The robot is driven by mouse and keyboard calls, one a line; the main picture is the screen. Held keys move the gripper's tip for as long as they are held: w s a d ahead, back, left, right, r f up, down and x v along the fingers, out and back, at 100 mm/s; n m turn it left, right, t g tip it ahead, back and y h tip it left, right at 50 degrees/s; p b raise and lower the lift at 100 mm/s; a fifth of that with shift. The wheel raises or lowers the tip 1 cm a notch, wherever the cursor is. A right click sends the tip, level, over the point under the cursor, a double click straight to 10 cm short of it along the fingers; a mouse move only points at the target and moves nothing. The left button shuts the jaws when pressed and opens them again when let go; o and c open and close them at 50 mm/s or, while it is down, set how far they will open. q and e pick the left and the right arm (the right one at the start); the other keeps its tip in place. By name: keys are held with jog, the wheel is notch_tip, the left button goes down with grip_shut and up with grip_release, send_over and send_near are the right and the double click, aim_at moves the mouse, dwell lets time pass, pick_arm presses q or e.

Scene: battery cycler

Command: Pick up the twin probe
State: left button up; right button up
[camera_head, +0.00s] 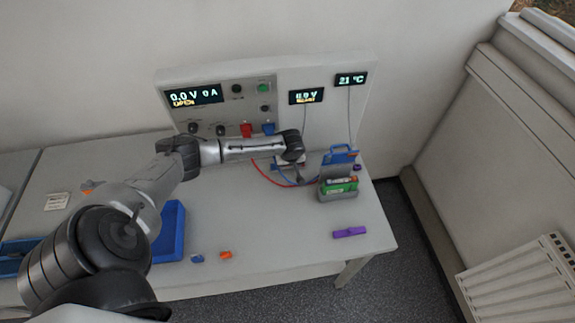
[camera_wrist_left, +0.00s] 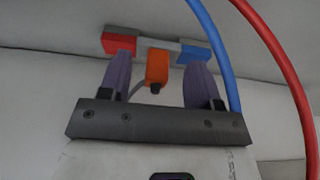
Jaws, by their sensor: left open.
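In the left wrist view the twin probe appears as a grey bar (camera_wrist_left: 157,46) with a red block (camera_wrist_left: 119,39) at its left end and a blue block (camera_wrist_left: 195,52) at its right end. An orange piece (camera_wrist_left: 157,66) stands out from its middle, between my fingers. My left gripper (camera_wrist_left: 160,72) is open, one purple finger on each side of the orange piece with a gap to both. In the head view my left wrist (camera_head: 292,146) hides most of the gripper and probe near the cycler's base. My right gripper is not in view.
A red cable (camera_wrist_left: 278,60) and a blue cable (camera_wrist_left: 219,45) curve past the gripper's right side. The cycler panel (camera_head: 215,116) stands behind. A grey holder with a green pack (camera_head: 341,187) is to the right. A purple piece (camera_head: 349,232) and blue tray (camera_head: 172,228) lie nearer.

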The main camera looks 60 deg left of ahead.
pick_arm(q)
jog(key=shift+w+a, duration=0.3)
jog(key=shift+a, duration=0.3)
jog(key=shift+w+a, duration=0.25)
jog(key=shift+a, duration=0.35)
jog(key=shift+a+f, duration=0.25)
jog(key=shift+f, duration=0.35)
jog(key=shift+c, duration=0.3)
grip_shut()
